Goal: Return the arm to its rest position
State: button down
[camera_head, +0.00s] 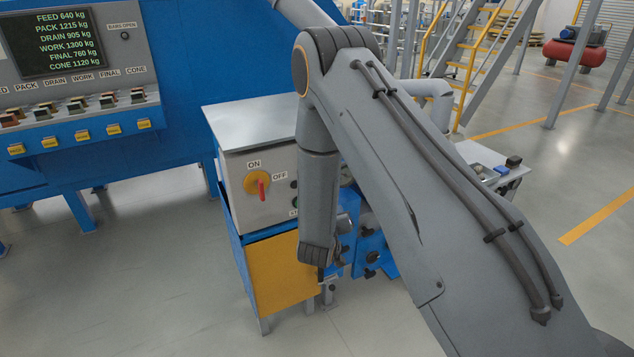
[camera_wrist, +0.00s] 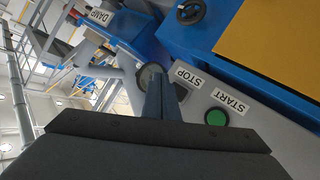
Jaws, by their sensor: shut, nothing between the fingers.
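My arm (camera_head: 400,150) reaches from the lower right, bends at a joint at the top centre and hangs down in front of a control cabinet (camera_head: 229,200). In the head view its lower end is beside the cabinet's yellow panel (camera_head: 282,275), and the fingers there are too small to make out. In the wrist view my gripper (camera_wrist: 161,97) shows as narrow fingers above a dark body; it is shut and empty. Upside down in that view are a green START button (camera_wrist: 216,117), a STOP label (camera_wrist: 190,80) and a black knob (camera_wrist: 190,11).
The cabinet carries a yellow switch with a red handle (camera_head: 261,188), marked ON and OFF. A blue console (camera_head: 180,100) with a weight display stands behind at left. Yellow-railed stairs (camera_head: 470,60) and a red tank (camera_head: 575,53) are farther back. Floor at lower left (camera_head: 120,290) is clear.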

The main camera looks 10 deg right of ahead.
jog(key=s+a+r+g+y, duration=0.3)
jog(key=s+r+g+y, duration=0.2)
jog(key=s+r, duration=0.3)
jog(key=s+d+r+g, duration=0.1)
jog(key=s+r+g, duration=0.1)
jog(key=s, duration=0.6)
jog(key=s+d+r+g, duration=0.1)
jog(key=s+r+g, duration=0.1)
jog(key=s, duration=0.6)
jog(key=s+d+r+g+y, duration=0.1)
jog(key=s+r+g, duration=0.2)
jog(key=s, duration=0.6)
jog(key=shift+d+r, duration=0.3)
jog(key=shift+r, duration=0.05)
jog(key=shift+s, duration=0.1)
